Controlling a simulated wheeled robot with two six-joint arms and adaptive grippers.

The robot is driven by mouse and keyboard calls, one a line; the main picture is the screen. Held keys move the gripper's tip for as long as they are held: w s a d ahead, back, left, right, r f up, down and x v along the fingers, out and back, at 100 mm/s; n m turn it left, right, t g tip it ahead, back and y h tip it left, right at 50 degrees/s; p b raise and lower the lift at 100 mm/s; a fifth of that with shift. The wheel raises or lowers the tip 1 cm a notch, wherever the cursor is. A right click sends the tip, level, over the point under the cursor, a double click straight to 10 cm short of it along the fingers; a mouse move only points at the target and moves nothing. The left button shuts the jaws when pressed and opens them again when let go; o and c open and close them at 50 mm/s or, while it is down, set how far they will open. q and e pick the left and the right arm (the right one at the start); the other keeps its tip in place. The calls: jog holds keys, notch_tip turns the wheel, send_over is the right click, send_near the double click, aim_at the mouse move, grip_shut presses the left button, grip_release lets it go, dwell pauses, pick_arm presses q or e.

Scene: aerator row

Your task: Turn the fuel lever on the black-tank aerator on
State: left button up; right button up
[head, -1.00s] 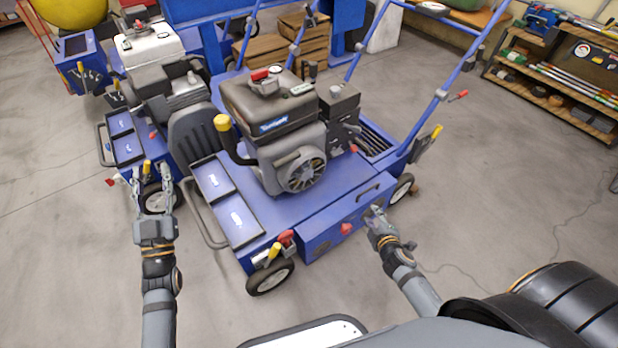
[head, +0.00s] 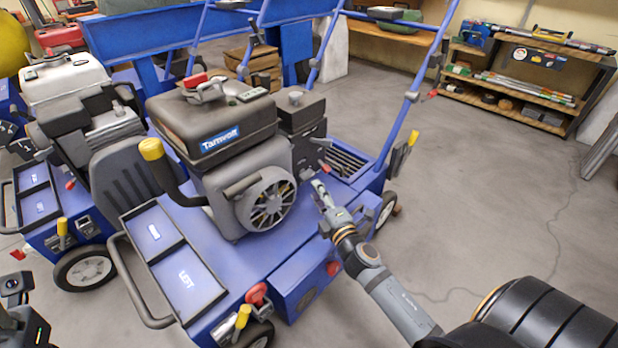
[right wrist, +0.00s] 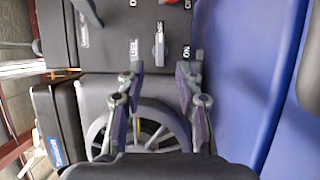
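The black-tank aerator (head: 205,122) stands in the middle of the head view, blue with a dark engine. In the right wrist view, a grey fuel lever (right wrist: 159,46) sits on a dark panel between the words FUEL and ON. It points along the picture's vertical, with ON to its right. My right gripper (head: 320,192) is beside the engine's right side; in the right wrist view the gripper (right wrist: 163,82) is open and empty, its fingertips just below the lever and apart from it. Only a piece of my left arm shows at the lower left of the head view, without fingers.
A white-tank aerator (head: 65,80) stands close on the left. A shelf (head: 515,100) stands at the back right. The floor (head: 480,200) to the right is mostly clear.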

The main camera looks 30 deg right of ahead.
aim_at(308, 178)
jog(key=w+p, duration=0.1)
jog(key=w, duration=0.5)
jog(key=shift+d, duration=0.15)
grip_shut()
